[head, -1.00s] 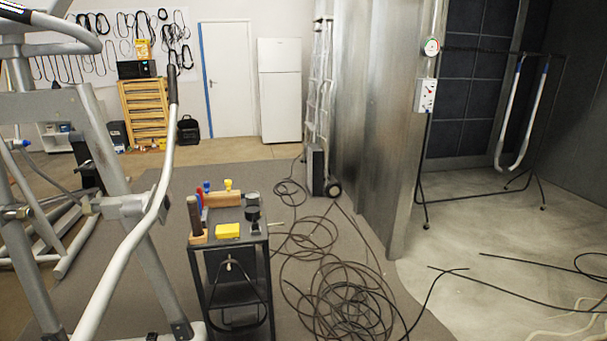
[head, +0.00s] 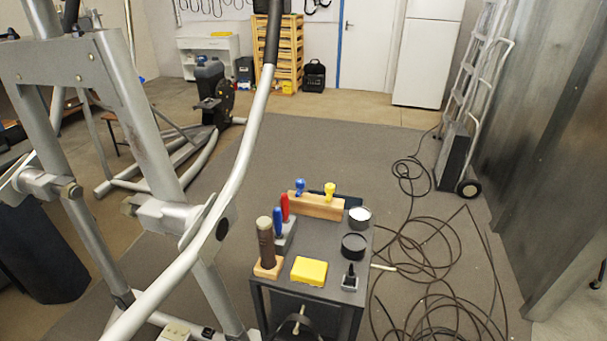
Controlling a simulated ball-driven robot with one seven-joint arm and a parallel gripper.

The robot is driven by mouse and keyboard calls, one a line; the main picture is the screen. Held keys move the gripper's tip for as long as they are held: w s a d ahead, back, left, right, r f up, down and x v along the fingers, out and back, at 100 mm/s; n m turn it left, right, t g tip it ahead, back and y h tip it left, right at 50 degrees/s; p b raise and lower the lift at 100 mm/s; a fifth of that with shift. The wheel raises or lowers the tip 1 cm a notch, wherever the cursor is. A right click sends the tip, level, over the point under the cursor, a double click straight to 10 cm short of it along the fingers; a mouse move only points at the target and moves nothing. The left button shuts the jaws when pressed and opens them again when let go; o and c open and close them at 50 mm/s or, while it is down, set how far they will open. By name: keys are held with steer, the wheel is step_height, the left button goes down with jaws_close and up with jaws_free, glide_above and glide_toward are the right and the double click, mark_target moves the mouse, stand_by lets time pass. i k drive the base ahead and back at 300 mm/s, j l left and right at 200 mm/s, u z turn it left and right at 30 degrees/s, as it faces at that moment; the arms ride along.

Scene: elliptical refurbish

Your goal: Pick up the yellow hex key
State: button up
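A small cart with a dark top (head: 330,238) stands in the lower middle of the head view. At its back edge is a wooden block (head: 318,206) holding two upright tools. The one with the yellow handle (head: 330,190) looks like the yellow hex key; it stands upright, and its lower part is hidden in the block. To its left is a blue-handled one (head: 299,187). My gripper is not in view.
On the cart are a yellow box (head: 309,270), red (head: 285,206) and blue (head: 278,221) handles, a dark-handled tool (head: 266,242) and round containers (head: 354,246). A grey exercise machine (head: 190,215) stands close on the left. Black cable (head: 430,260) lies on the floor at right.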

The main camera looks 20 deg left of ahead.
mark_target(329, 188)
steer(key=i+z, duration=0.25)
steer(key=i, duration=0.2)
steer(key=i+j+z, duration=0.2)
steer(key=i, duration=0.25)
steer(key=i+z, duration=0.25)
steer(key=i, duration=0.25)
steer(key=i+l+u, duration=0.1)
steer(key=i+u, duration=0.25)
steer(key=i+l+u, duration=0.2)
steer(key=i+u, duration=0.15)
